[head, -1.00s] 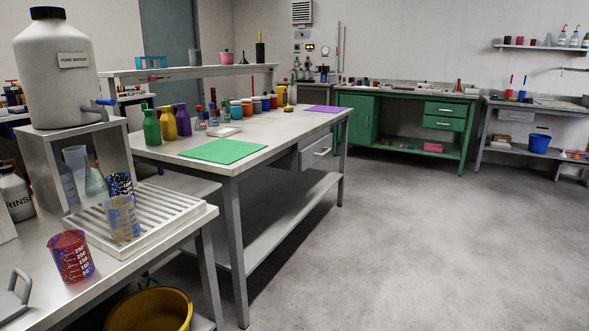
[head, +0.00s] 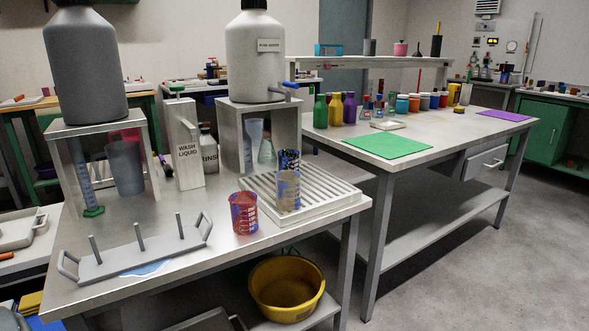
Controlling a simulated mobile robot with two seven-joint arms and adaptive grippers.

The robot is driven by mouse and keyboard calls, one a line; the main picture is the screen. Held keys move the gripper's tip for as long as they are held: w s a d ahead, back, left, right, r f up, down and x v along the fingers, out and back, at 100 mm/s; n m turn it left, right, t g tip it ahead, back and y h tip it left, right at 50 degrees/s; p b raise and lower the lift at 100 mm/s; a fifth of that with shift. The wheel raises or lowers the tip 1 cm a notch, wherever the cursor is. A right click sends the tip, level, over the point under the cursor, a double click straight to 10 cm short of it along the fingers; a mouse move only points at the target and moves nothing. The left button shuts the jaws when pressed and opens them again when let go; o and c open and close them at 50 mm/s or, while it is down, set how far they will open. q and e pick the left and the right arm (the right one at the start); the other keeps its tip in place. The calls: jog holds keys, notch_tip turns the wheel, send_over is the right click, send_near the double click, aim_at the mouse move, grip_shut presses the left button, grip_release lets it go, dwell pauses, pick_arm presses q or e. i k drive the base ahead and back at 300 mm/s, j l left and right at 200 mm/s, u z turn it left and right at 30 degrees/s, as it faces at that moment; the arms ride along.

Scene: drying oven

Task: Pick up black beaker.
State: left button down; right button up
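No beaker in view is plainly all black. On the white slatted rack (head: 338,196) stands a beaker with dark, nearly black and blue-white patterning (head: 290,157), partly hidden behind a beige-and-blue beaker (head: 288,190). A dark grey, beaker-like vessel (head: 125,168) stands under the left metal stand (head: 147,140). A red-and-blue beaker (head: 243,213) with white markings stands on the metal bench in front of the rack. Neither of my grippers shows in the head view.
A pegged holder with two handles (head: 140,252) lies along the bench front. A yellow basin (head: 287,288) sits below. Open floor lies at right.

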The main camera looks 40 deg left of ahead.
aim_at(288, 160)
jog(key=i+l+u, duration=0.1)
jog(key=u, duration=1.35)
jog(key=i+l+u, duration=0.15)
jog(key=l+u, duration=0.7)
jog(key=l, duration=0.25)
jog(key=l+u, duration=0.25)
jog(key=l, duration=0.3)
jog(key=k+l+u, duration=0.1)
jog(key=l+u, duration=0.15)
jog(key=l, duration=0.3)
jog(key=k+l, duration=0.1)
jog(key=l, duration=0.25)
jog(key=l+u, duration=0.1)
jog(key=l, duration=0.3)
jog(key=k+l, duration=0.15)
jog(key=l, duration=0.2)
